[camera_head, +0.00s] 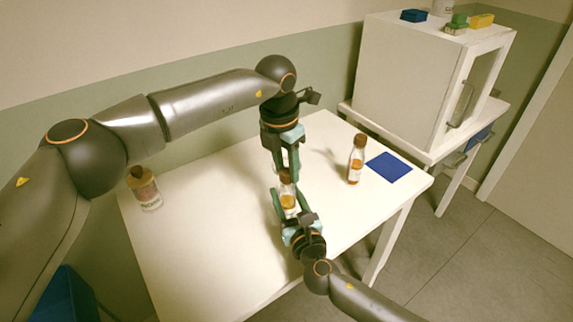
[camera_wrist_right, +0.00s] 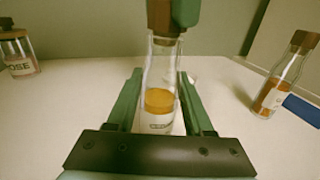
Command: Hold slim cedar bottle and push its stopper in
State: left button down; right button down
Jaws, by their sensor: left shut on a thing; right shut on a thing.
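The slim cedar bottle (camera_head: 288,202) stands upright over the white table, clear glass with orange liquid and a white label. In the right wrist view the bottle (camera_wrist_right: 160,100) sits between the green fingers of my right gripper (camera_wrist_right: 160,88), which is shut on its body. Its brown stopper (camera_wrist_right: 161,17) is at the mouth of the neck. My left gripper (camera_head: 287,172) comes from above and is shut on the stopper; one green fingertip shows beside it in the wrist view. How deep the stopper sits is hard to tell.
A bottle with a rose label (camera_head: 147,192) stands at the table's left. Another slim bottle (camera_head: 355,162) with orange liquid stands at the right beside a blue mat (camera_head: 388,167). A white cabinet (camera_head: 405,80) stands behind right. The table's (camera_head: 200,250) front left is clear.

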pick_arm(q)
jog(key=shift+f, duration=0.3)
jog(key=shift+c, duration=2.1)
grip_release()
notch_tip(320, 180, up, 12)
jog(key=s+a, duration=0.1)
pick_arm(e)
jog(key=shift+c, duration=1)
grip_release()
